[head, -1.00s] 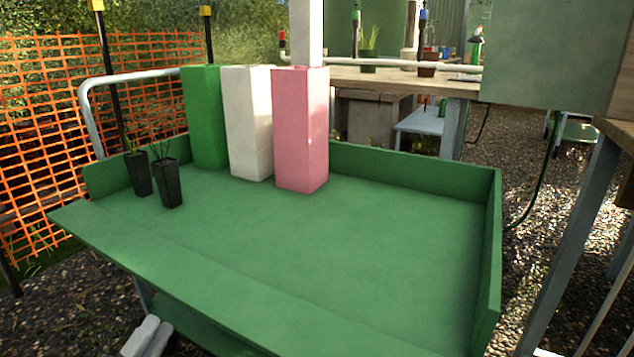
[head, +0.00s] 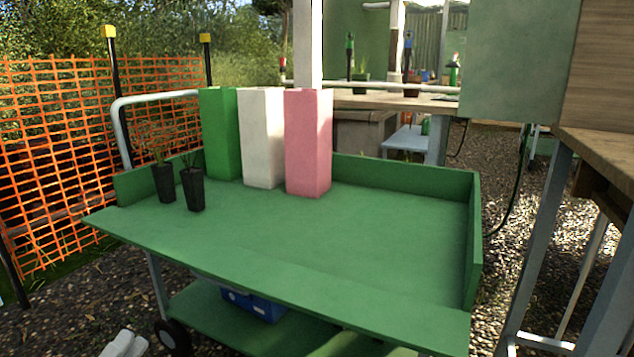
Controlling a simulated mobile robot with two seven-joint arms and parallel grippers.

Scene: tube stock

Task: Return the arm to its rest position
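A pale grey-white part of my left gripper (head: 125,344) shows at the bottom edge, left of the green cart's wheel. It is low, in front of the cart and apart from the things on it. Only its end is in the frame, and I cannot tell whether its fingers are open or shut. I see nothing held in it. The rest of the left arm is out of frame. My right gripper is not in view.
The green cart (head: 350,235) carries tall green (head: 220,135), white (head: 262,140) and pink (head: 309,145) tubes and two black plant pots (head: 164,182). A blue crate (head: 255,303) sits on its lower shelf. Orange netting (head: 60,150) stands left, a wooden bench (head: 610,150) right.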

